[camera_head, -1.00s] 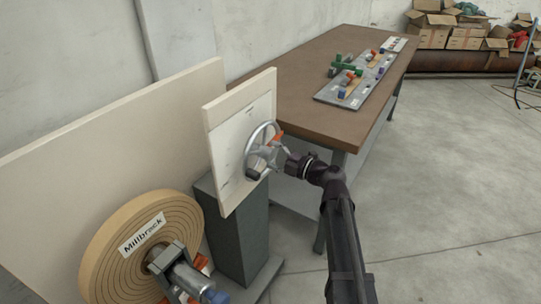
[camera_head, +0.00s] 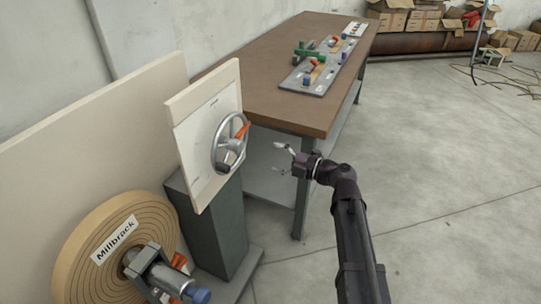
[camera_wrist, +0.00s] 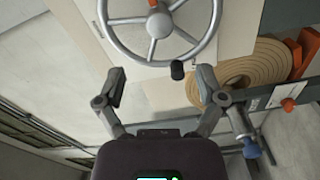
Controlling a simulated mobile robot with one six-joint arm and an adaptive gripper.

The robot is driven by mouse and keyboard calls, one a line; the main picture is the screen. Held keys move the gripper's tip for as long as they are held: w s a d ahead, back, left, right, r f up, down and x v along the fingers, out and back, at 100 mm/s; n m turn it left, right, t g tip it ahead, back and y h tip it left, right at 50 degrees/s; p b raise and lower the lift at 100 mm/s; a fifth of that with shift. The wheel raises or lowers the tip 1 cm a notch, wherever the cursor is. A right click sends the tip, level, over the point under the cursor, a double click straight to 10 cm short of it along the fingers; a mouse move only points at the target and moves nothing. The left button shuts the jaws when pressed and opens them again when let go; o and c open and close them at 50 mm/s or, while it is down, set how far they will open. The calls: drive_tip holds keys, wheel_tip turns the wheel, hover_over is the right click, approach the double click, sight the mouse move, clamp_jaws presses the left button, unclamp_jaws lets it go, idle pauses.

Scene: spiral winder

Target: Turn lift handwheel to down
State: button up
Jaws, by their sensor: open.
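The lift handwheel (camera_head: 230,143) is a grey spoked wheel on a white panel (camera_head: 190,150) that stands on a dark grey pedestal. An orange pointer (camera_head: 243,131) shows at its upper right in the head view. The handwheel (camera_wrist: 157,48) fills the top of the wrist view, with its black knob (camera_wrist: 177,70) at the lower rim. My gripper (camera_head: 281,160) is open and empty, to the right of the wheel and apart from it. In the wrist view my gripper's (camera_wrist: 160,80) fingers are spread below the wheel, with the knob between them, nearer the right finger.
A brown-topped table (camera_head: 270,62) behind the panel holds a grey board (camera_head: 310,75) with colored parts. A tan spiral roll (camera_head: 90,240) labelled Millbrock stands at lower left. Cardboard boxes (camera_head: 395,18) lie at the back. The floor to the right is clear.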

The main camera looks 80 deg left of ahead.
drive_tip(key=c, duration=0.5)
drive_tip(key=shift+s+r+m+p, duration=0.25)
drive_tip(key=shift+r+p, duration=0.2)
drive_tip(key=shift+p, duration=0.25)
clamp_jaws()
drive_tip(key=s+r+m+t+h+p, duration=0.2)
drive_tip(key=r+m+h+p, duration=0.2)
drive_tip(key=p, duration=0.8)
drive_tip(key=s+d+r+m+t+h+p, duration=0.1)
drive_tip(key=s+r+m+t+h+p, duration=0.2)
drive_tip(key=r+m+p, duration=0.5)
drive_tip(key=m+p, duration=0.4)
drive_tip(key=shift+s+d+r+h, duration=0.15)
drive_tip(key=shift+d+h, duration=0.05)
drive_tip(key=shift+h, duration=0.2)
drive_tip(key=shift+m, duration=0.25)
